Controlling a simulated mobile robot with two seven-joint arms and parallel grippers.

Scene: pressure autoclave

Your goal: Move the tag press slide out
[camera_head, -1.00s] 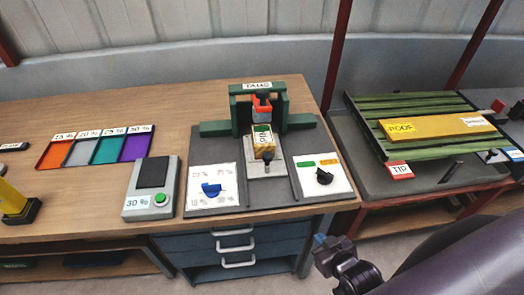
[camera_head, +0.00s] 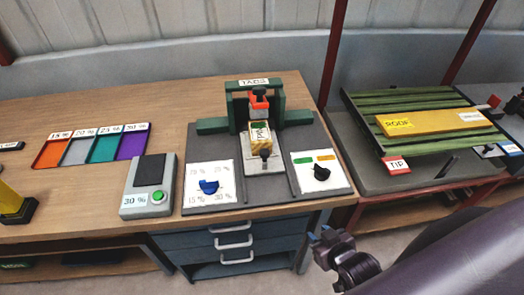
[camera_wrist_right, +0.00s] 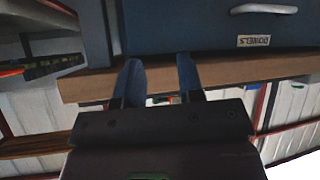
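The tag press (camera_head: 240,108) is a green frame labelled TAGS at the back of a grey plate on the wooden bench. A red and black head (camera_head: 259,100) sits in it. Below it is a light grey slide (camera_head: 265,167) with a yellow block (camera_head: 259,136) bearing a white and green label. A black knob (camera_head: 265,153) stands at the front of the slide. My right gripper (camera_head: 322,237) is in front of the bench, below and right of the press, touching nothing. In the right wrist view its fingers (camera_wrist_right: 158,82) are apart and empty. My left gripper is out of view.
A blue dial (camera_head: 209,187) and a black dial (camera_head: 321,173) flank the slide. A device with a green button (camera_head: 158,197) stands left. Drawers (camera_head: 230,242) with handles lie under the bench edge. A ribbed green fixture (camera_head: 420,115) is on the right table.

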